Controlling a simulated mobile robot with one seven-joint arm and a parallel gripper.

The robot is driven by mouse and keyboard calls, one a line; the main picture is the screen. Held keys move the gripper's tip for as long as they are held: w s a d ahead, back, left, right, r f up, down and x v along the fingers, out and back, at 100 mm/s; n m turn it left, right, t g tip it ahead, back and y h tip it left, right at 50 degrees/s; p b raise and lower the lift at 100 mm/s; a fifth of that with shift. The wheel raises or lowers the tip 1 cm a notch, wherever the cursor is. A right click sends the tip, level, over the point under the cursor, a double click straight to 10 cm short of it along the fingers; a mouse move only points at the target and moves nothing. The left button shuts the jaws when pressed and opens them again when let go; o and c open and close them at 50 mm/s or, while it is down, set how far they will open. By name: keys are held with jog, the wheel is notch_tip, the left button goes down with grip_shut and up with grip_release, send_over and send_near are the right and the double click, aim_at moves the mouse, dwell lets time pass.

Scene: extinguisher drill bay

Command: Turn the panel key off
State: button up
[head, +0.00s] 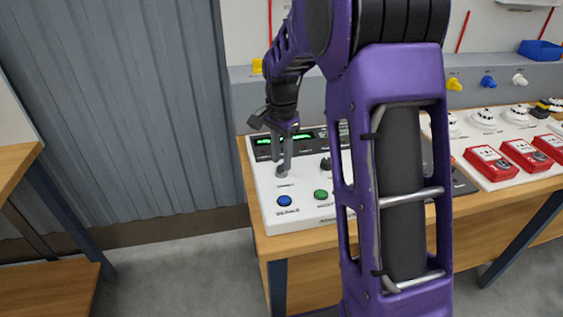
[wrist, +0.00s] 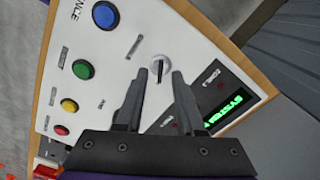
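The panel key (wrist: 160,63) is a small pale round switch with a narrow raised grip, set in the white panel (wrist: 125,20). In the wrist view it lies just ahead of my fingertips, in line with the gap between them. My gripper (wrist: 161,74) is open, with one dark finger on each side of that gap and nothing held. In the head view my gripper (head: 284,173) points down at the left part of the white panel (head: 263,190), and the key is hidden behind the fingers. I cannot tell whether the fingers touch it.
A blue button (wrist: 105,14), a green button (wrist: 84,70), a yellow button (wrist: 69,105) and a green-lit display (wrist: 222,112) sit near the key. Red call-point boxes (head: 490,163) stand to the right on the wooden bench (head: 330,240). A grey corrugated wall (head: 110,100) is at left.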

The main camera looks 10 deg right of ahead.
jog(key=shift+f, duration=0.6)
grip_shut()
